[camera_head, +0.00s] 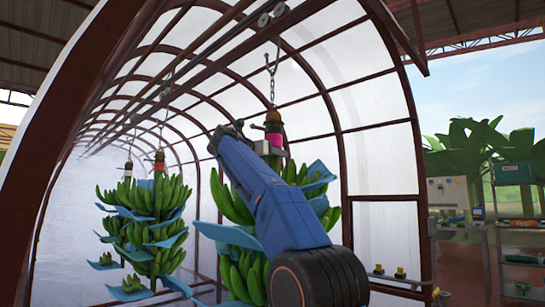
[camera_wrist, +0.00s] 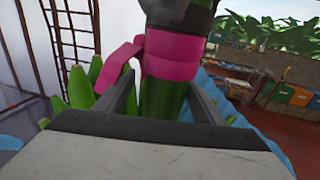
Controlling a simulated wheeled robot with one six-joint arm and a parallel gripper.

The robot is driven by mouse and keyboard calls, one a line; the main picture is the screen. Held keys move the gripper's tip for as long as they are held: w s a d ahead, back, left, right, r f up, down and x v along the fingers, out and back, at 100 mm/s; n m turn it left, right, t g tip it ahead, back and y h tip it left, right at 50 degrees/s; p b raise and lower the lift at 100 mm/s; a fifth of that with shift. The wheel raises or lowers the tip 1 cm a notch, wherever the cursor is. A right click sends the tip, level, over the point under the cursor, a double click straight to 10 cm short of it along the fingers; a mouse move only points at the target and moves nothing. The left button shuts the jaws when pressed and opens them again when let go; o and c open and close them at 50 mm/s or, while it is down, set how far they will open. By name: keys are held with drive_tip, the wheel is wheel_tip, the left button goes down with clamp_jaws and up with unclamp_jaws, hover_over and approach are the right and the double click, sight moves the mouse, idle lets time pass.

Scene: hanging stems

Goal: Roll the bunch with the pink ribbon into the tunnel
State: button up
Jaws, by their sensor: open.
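The bunch with the pink ribbon (camera_head: 312,186) hangs by a hook and chain (camera_head: 272,82) from the overhead rail at the tunnel mouth. Its pink ribbon (camera_head: 274,139) is wrapped round the stem, with a loose tail in the wrist view (camera_wrist: 118,66). My blue arm hides much of the bunch in the head view. In the wrist view my gripper (camera_wrist: 161,95) is open, one finger on each side of the green stem just below the ribbon. Whether a finger touches the stem I cannot tell. The tunnel (camera_head: 376,103) has brown ribs and pale translucent sheeting.
Two other bunches hang deeper inside at the left, one with a red ribbon (camera_head: 159,157), one with a whitish ribbon (camera_head: 127,169). The overhead rail (camera_head: 185,78) runs back into the tunnel. Shelving (camera_head: 489,240) stands outside at the right.

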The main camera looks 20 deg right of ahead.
drive_tip(key=v, duration=1.7)
drive_tip(key=shift+d, duration=0.1)
